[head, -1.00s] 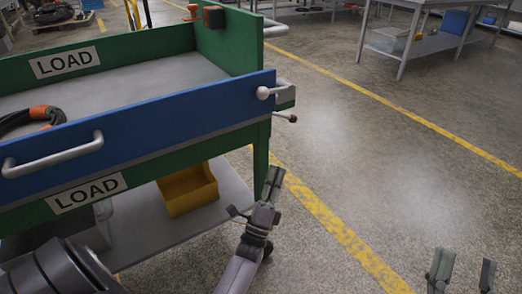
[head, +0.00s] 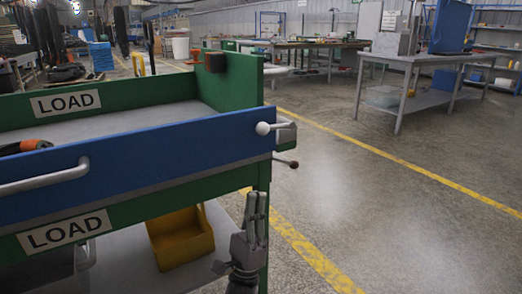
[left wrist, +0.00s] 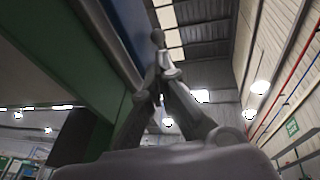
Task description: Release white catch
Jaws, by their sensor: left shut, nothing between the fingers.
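The white catch (head: 263,128) is a round-ended knob at the right end of the blue side panel (head: 140,148) of a green cart. It sits beside a grey bracket (head: 286,136). My left gripper (head: 256,197) is below the catch, in front of the cart's green corner post, with its fingers pointing up, shut and empty. It appears apart from the catch. In the left wrist view my left gripper's fingers (left wrist: 161,75) point up toward a rounded knob; I cannot tell whether that is the catch. My right gripper is out of view.
A dark red-tipped lever (head: 292,164) sticks out below the bracket. A yellow bin (head: 180,238) stands on the cart's lower shelf. The floor right of the cart is clear up to a grey table (head: 400,104).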

